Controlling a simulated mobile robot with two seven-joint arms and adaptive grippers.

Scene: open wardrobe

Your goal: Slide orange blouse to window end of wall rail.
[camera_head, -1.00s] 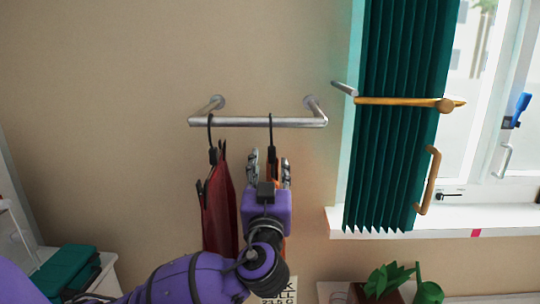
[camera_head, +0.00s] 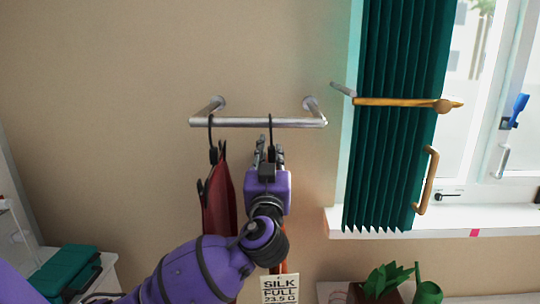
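A silver wall rail (camera_head: 245,122) has two garments hanging from it by black hooks. A dark red garment (camera_head: 219,200) hangs near its left end. The orange blouse (camera_head: 284,267) hangs right of the middle, mostly hidden behind my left gripper and arm; only a sliver shows low down. Its black hanger hook (camera_head: 270,127) loops over the rail. My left gripper (camera_head: 268,152) is just below the rail, its fingers close together around the lower part of this hook. The window end of the rail is on the right. My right gripper is out of view.
A green curtain (camera_head: 390,120) with a wooden rod (camera_head: 400,102) hangs right of the rail, beside the window (camera_head: 490,110). A printed tag (camera_head: 280,289) shows below my arm. A plant (camera_head: 388,280) stands lower right. The rail is bare right of the hook.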

